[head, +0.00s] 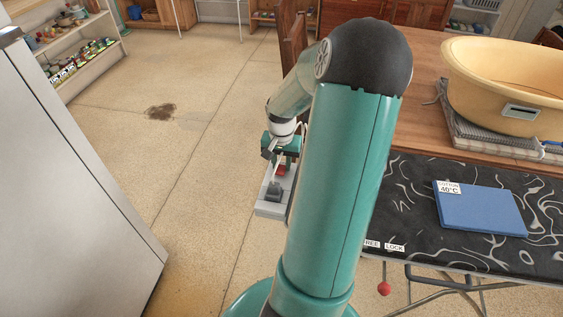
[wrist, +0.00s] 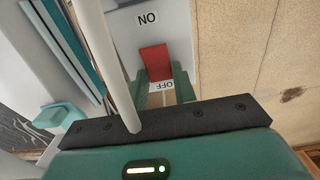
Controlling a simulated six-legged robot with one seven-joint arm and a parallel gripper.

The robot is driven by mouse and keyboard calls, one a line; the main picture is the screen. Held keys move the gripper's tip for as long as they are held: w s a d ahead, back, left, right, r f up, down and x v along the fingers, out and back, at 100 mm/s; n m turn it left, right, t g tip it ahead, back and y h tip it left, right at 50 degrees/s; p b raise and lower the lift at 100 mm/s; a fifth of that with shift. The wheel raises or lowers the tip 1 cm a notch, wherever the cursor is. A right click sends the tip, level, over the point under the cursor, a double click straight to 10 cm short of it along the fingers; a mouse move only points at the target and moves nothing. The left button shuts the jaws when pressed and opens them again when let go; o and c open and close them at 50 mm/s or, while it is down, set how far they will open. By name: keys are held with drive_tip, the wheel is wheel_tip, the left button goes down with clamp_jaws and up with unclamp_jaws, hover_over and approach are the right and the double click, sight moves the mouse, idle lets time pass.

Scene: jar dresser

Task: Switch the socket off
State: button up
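The socket is a pale grey box (head: 268,208) beside the table's left edge in the head view, with a dark grey plug (head: 274,189) in its near part. Its red rocker switch (wrist: 155,62) shows in the wrist view, between an ON label (wrist: 147,18) and an OFF label (wrist: 162,86), both upside down. My gripper (wrist: 164,90) is over the OFF end, its two green fingers apart with the label visible between them. Whether the fingertips touch the switch is unclear. In the head view the red switch (head: 282,170) is partly hidden under my gripper.
A pale cable (wrist: 104,60) passes close beside my gripper. An ironing board (head: 405,215) with a blue folded cloth (head: 480,208) stands right; a yellow basin (head: 500,75) sits on the wooden table behind. Open floor (head: 190,180) lies left, before a grey cabinet (head: 60,200).

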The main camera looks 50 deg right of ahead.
drive_tip(key=shift+a+r+h, duration=0.1)
drive_tip(key=shift+a+h, duration=0.1)
drive_tip(key=shift+h, duration=0.3)
drive_tip(key=shift+s+a+t+h, duration=0.15)
drive_tip(key=shift+a+t+h, duration=0.1)
drive_tip(key=shift+t+h, duration=0.5)
drive_tip(key=shift+r+h, duration=0.1)
drive_tip(key=shift+h, duration=0.25)
drive_tip(key=o, duration=1)
drive_tip(key=v, duration=1.3)
drive_tip(key=shift+r, duration=0.4)
